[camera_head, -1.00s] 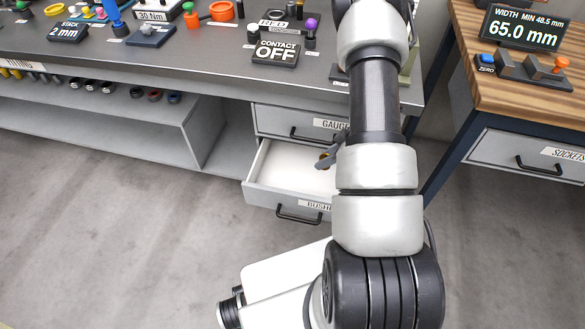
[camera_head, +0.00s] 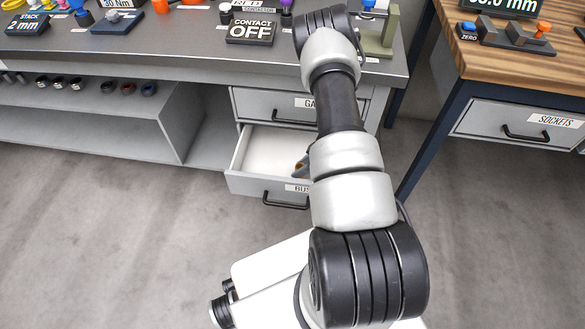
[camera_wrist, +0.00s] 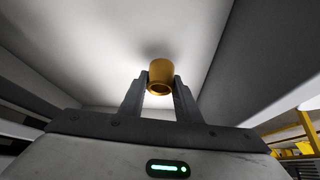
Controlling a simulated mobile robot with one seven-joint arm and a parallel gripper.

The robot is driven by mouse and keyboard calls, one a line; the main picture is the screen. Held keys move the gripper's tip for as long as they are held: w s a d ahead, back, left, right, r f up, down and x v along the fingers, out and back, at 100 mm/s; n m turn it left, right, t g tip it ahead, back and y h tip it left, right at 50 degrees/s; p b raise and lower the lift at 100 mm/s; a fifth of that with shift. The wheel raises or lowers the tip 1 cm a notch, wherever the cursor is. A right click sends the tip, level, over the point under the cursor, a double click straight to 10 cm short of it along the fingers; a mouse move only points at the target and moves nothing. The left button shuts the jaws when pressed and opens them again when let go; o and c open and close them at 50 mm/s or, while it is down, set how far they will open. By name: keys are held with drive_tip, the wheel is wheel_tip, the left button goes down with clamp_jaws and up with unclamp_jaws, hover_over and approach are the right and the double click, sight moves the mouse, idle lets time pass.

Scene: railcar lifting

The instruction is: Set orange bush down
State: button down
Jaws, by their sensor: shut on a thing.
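The orange bush (camera_wrist: 160,76) is a short hollow ring between the two fingertips of my gripper (camera_wrist: 160,88) in the wrist view. My gripper is shut on it. The pale floor of an open drawer fills the view behind the bush; I cannot tell whether the bush touches it. In the head view my gripper (camera_head: 300,167) shows only in part at the open drawer (camera_head: 238,148), mostly hidden behind my arm. The bush cannot be made out clearly there.
The open drawer sits under the grey bench, below a shut drawer (camera_head: 270,104) with a partly hidden label. A contact display (camera_head: 251,30) reading OFF stands on the bench. A wooden-topped table with a sockets drawer (camera_head: 520,128) is at the right. Grey floor is clear at left.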

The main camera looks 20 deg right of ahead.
sight(292, 168)
drive_tip(key=shift+w+a+b, duration=0.3)
drive_tip(key=shift+w+a, duration=0.9)
drive_tip(key=shift+s+d+f+b, duration=0.1)
drive_tip(key=shift+f+b, duration=0.2)
drive_tip(key=shift+f, duration=0.35)
drive_tip(key=shift+r, duration=0.1)
drive_tip(key=c, duration=1.3)
unclamp_jaws()
